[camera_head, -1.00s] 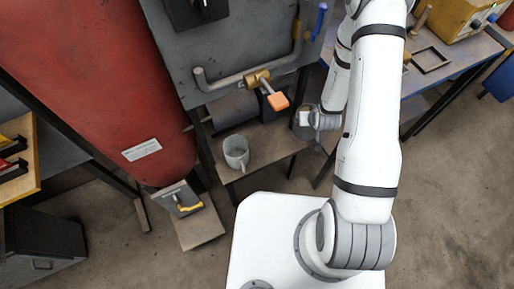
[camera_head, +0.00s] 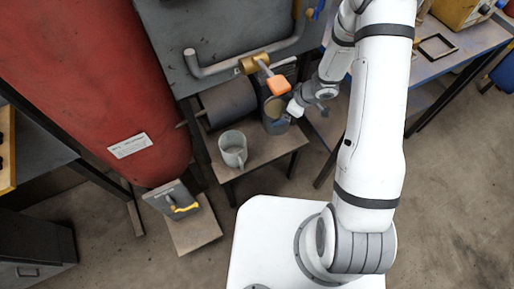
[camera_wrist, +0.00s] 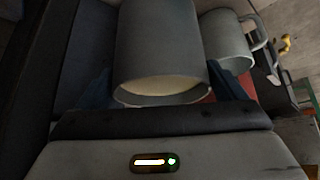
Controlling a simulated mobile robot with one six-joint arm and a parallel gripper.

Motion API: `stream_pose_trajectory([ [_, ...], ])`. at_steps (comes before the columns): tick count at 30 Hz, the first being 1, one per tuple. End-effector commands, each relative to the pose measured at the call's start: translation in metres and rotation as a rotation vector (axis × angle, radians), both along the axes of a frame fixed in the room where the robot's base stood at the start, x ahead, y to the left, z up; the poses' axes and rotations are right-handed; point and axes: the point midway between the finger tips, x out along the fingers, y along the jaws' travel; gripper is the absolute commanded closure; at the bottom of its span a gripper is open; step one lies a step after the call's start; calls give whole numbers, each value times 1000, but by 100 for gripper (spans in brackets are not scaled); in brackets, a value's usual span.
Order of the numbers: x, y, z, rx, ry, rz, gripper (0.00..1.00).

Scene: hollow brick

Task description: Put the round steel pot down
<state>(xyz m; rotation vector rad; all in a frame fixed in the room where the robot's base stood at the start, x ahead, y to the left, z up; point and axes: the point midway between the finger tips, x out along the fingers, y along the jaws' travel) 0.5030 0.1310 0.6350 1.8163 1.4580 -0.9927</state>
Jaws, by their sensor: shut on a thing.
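The round steel pot (camera_head: 276,122) is a dark grey open cylinder over the back right of a small wooden side table (camera_head: 262,160), partly behind an orange valve handle in the head view. In the wrist view the pot (camera_wrist: 160,45) fills the space between my fingers, its round rim facing the camera. My gripper (camera_head: 298,106) is shut on the pot from its right side. In the wrist view my gripper (camera_wrist: 162,92) has a dark finger on each side of it. I cannot tell whether the pot's base touches the table top.
A grey mug (camera_head: 233,149) stands on the same table, left of the pot. The orange valve handle (camera_head: 278,85) and bent pipe (camera_head: 225,66) hang close above. A dark roller (camera_head: 228,103) lies behind. The table's front right is bare.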

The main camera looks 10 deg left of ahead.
Motion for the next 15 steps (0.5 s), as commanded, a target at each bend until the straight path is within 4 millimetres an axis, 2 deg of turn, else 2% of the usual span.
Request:
stream_pose_trajectory([
  [2,0,0,-5,1,0,17,76],
  [10,-1,0,-52,2,3,23,76],
  [15,0,0,-64,2,0,24,76],
])
